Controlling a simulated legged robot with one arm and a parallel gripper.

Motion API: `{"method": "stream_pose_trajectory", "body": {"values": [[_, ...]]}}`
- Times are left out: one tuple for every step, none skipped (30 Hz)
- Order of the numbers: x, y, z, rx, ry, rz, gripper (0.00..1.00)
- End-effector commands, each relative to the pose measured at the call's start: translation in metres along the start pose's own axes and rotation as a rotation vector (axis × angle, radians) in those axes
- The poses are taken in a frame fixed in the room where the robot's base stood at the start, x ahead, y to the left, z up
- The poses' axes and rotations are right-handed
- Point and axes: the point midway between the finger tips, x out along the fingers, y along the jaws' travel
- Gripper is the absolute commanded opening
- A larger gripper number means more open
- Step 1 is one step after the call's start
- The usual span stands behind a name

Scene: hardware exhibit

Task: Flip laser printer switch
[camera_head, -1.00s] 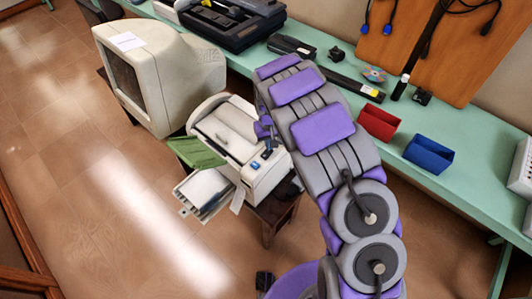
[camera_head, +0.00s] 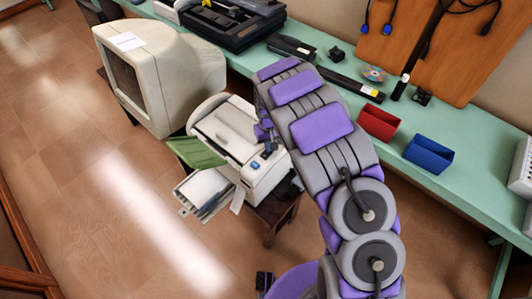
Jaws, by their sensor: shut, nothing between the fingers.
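The laser printer (camera_head: 230,127) is a white, boxy machine on a small dark wooden stand, left of my arm. A small blue part (camera_head: 256,165), which looks like the switch, is on its near right corner. Whether it is on or off is too small to tell. My gripper (camera_head: 267,146) is small in the view, at the printer's right side, just above and right of the blue part. It appears shut and empty. My arm partly hides it and the printer's right edge. I cannot tell whether the fingertips touch the printer.
A large beige CRT monitor (camera_head: 160,75) stands behind and left of the printer. Paper trays (camera_head: 205,190) stick out at its front left. A green bench (camera_head: 345,100) behind carries a red bin (camera_head: 378,123) and a blue bin (camera_head: 428,153). The tiled floor at left is clear.

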Motion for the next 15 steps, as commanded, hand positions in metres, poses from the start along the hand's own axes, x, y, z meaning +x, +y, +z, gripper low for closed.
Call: {"method": "stream_pose_trajectory", "body": {"values": [[0.0011, -0.0002, 0.0003, 0.0, -0.001, 0.0, 0.0], [0.0015, -0.0002, 0.0004, 0.0, -0.001, 0.0, 0.0], [0.0021, -0.0003, 0.0004, 0.0, -0.001, 0.0, 0.0], [0.0025, -0.0003, 0.0004, 0.0, -0.001, 0.0, 0.0], [0.0029, -0.0003, 0.0004, 0.0, -0.001, 0.0, 0.0], [0.0035, -0.0003, 0.0004, 0.0, -0.002, 0.0, 0.0], [0.0039, -0.0003, 0.0005, 0.0, -0.002, 0.0, 0.0], [0.0043, -0.0003, 0.0004, 0.0, -0.002, 0.0, 0.0], [0.0049, -0.0003, 0.0005, 0.0, -0.002, 0.0, 0.0], [0.0055, -0.0003, 0.0004, 0.0, -0.002, 0.0, 0.0], [0.0056, -0.0003, 0.0004, 0.0, -0.002, 0.0, 0.0], [0.0055, -0.0002, 0.0003, 0.0, -0.002, 0.0, 0.0], [0.0053, -0.0002, 0.0002, 0.0, -0.003, 0.0, 0.0], [0.0048, -0.0002, 0.0001, 0.0, -0.003, 0.0, 0.0], [0.0037, -0.0002, 0.0001, 0.0, -0.003, 0.0, 0.0]]}}
